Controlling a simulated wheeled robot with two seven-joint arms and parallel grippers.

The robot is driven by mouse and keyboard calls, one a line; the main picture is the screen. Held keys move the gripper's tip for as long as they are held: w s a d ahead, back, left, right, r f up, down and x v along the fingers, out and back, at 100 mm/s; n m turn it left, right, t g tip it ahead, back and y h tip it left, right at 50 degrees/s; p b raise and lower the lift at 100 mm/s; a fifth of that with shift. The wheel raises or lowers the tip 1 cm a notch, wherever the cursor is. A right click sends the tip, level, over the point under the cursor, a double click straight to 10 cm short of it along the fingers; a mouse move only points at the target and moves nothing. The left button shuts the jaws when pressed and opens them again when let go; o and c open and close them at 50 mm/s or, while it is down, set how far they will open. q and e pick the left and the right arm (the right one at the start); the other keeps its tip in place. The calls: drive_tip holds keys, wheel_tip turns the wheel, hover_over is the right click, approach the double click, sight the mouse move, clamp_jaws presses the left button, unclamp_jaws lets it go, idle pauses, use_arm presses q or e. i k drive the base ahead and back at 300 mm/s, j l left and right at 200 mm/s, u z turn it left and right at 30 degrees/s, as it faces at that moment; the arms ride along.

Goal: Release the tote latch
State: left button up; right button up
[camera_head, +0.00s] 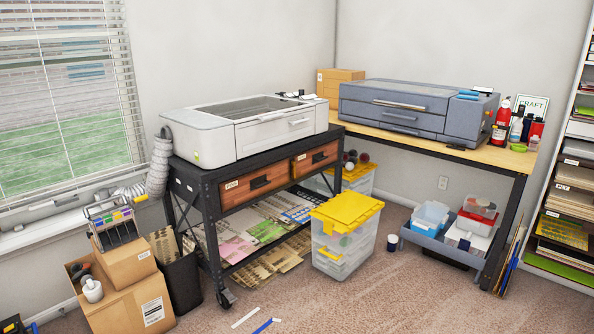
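Neither of my grippers shows in the head view.
The black wheeled cart (211,214) bears a white machine (240,127). A wooden table (470,152) bears a grey machine (415,108). A blue bin (443,246) stands right of the tote. Cardboard boxes (136,298) stand at left. Strips lie on the carpet; its front right is clear.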

sight(328, 225)
drive_tip(key=i+z, duration=0.1)
drive_tip(key=i, duration=0.9)
drive_tip(key=i+j+z, duration=0.1)
drive_tip(key=i, duration=0.85)
drive_tip(key=i+z, duration=0.2)
drive_tip(key=i, duration=0.45)
drive_tip(key=i+z, duration=0.25)
drive_tip(key=i, duration=0.4)
drive_tip(key=i+j+z, duration=0.2)
drive_tip(key=i, duration=0.45)
